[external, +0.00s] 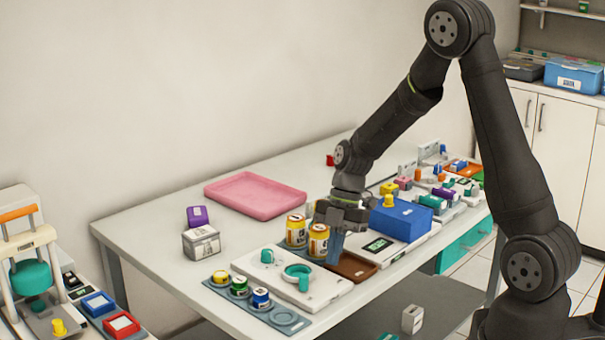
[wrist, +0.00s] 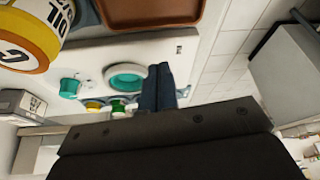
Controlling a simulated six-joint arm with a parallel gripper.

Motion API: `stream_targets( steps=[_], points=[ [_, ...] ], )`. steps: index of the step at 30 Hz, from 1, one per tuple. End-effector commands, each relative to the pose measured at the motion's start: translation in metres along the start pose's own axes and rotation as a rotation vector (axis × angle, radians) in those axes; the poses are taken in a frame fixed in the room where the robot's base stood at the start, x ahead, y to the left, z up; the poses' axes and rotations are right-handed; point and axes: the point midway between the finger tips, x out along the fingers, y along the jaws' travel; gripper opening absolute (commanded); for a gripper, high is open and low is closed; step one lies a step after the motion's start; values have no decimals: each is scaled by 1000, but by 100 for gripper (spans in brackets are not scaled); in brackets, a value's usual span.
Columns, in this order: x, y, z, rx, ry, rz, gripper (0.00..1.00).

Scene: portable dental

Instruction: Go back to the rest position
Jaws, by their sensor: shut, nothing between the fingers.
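My gripper (external: 334,248) is low over the table, with its fingers pointing down between the yellow jars and the brown tray. In the wrist view its blue-grey fingers (wrist: 158,88) are together with nothing between them. Two yellow labelled jars (external: 296,230) stand just left of the gripper, and a large part of one jar (wrist: 30,35) fills the upper left of the wrist view. The brown tray (external: 352,266) lies just right of the fingers. Whether the fingertips touch anything is unclear.
A white board with a teal ring (external: 298,270) lies in front of the gripper. A grey holder with small jars (external: 289,319) is at the table's front edge. A blue box (external: 401,219) stands to the right. A pink tray (external: 254,196) lies behind, with bare table (external: 150,235) at left.

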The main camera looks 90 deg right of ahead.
Motion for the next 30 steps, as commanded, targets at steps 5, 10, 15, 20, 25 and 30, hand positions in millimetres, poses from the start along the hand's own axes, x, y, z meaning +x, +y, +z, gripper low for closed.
stream_targets(
  steps=[5,10,15,20,25,30],
  points=[
    [-2,7,7,-109,0,-44,0],
    [-4,9,10,-139,-1,-55,0],
    [-4,9,10,-138,-1,-55,0],
    [-4,8,10,-137,-1,-54,18],
    [-4,9,10,-136,-2,-54,51],
    [-23,37,-2,-109,-50,-61,84]
  ],
)
